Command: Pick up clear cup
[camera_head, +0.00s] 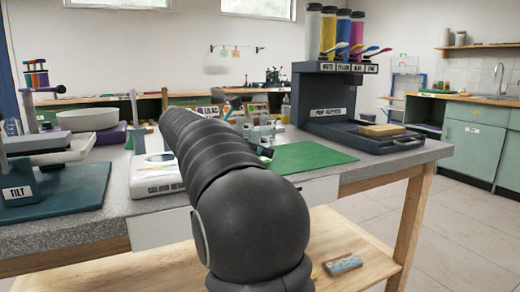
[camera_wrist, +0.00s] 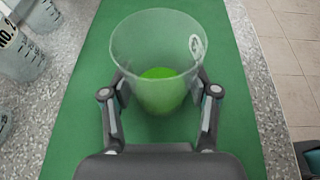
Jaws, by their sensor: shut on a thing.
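In the wrist view the clear cup (camera_wrist: 158,50) stands between the fingers of my gripper (camera_wrist: 159,100). It is see-through, with green showing at its bottom and a small round mark on its upper right side. Both fingers press against its sides, so my gripper is shut on it. The green mat (camera_wrist: 85,120) lies below the cup; I cannot tell whether the cup touches it. In the head view my dark arm reaches over the table and hides the cup and gripper. The green mat (camera_head: 308,157) shows to the right of the arm.
Graduated clear containers (camera_wrist: 22,60) stand left of the mat in the wrist view. In the head view a dark dispenser (camera_head: 328,95) with coloured bottles stands at the back right. A white device (camera_head: 155,176) and a teal-based tilt stand (camera_head: 60,195) are left of my arm.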

